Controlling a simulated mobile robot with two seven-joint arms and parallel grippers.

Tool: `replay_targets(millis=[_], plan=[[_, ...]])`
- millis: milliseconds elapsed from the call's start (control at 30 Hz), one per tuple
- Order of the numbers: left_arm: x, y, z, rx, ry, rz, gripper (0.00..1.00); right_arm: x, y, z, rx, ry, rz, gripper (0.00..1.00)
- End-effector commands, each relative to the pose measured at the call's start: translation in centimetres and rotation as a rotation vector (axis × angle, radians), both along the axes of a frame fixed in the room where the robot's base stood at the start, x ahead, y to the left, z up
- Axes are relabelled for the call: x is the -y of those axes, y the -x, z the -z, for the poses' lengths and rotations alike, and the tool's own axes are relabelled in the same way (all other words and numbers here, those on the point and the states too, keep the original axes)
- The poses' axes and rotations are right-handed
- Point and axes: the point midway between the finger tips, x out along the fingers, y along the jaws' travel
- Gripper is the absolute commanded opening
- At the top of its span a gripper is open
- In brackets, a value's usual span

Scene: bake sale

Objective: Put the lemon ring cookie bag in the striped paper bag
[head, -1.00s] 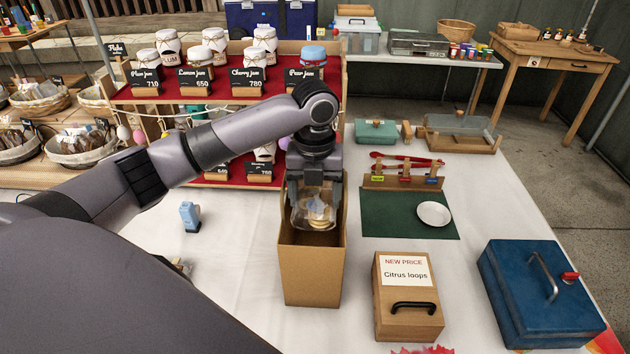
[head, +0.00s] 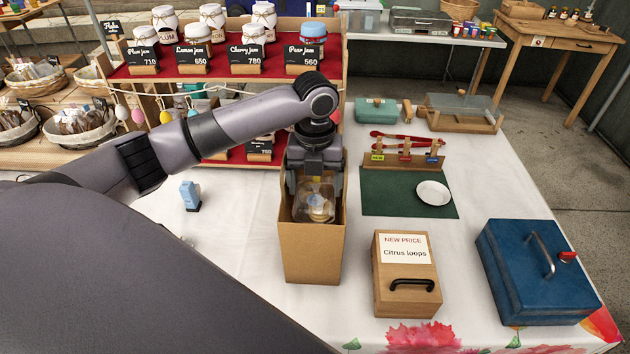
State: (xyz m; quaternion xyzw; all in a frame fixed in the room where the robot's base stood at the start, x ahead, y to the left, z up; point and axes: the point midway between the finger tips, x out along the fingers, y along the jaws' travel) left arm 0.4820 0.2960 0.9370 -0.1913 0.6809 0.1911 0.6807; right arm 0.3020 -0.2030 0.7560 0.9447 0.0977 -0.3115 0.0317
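The lemon ring cookie bag (head: 316,203) is a clear packet with pale ring cookies inside. My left gripper (head: 315,186) points down with a finger on each side of it and appears shut on it. Both are at the mouth of an upright, open brown paper bag (head: 311,255). The packet's lower part is level in the picture with the front rim. No stripes show on the paper bag's front. Its floor is hidden. My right gripper is out of view.
A wooden "Citrus loops" box (head: 404,301) and a blue cash box (head: 530,285) stand to the right. A green mat (head: 385,200) with a white plate (head: 433,193) lies behind them. A red jam shelf (head: 215,70) is behind my arm. A small blue item (head: 190,195) stands left.

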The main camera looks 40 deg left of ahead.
Motion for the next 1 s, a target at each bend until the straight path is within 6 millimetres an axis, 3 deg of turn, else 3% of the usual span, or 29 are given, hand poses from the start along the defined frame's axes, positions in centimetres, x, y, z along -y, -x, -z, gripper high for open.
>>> replay_targets(millis=[433,800,1000], plan=[[0.0,0.0,-0.5,0.002,0.000,0.000,1.00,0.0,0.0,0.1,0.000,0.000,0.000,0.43],[0.0,-0.1,-6.0,0.004,0.000,0.000,1.00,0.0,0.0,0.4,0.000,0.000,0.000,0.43],[0.0,0.0,-7.2,0.001,0.001,0.000,1.00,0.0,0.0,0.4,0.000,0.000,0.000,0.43]])
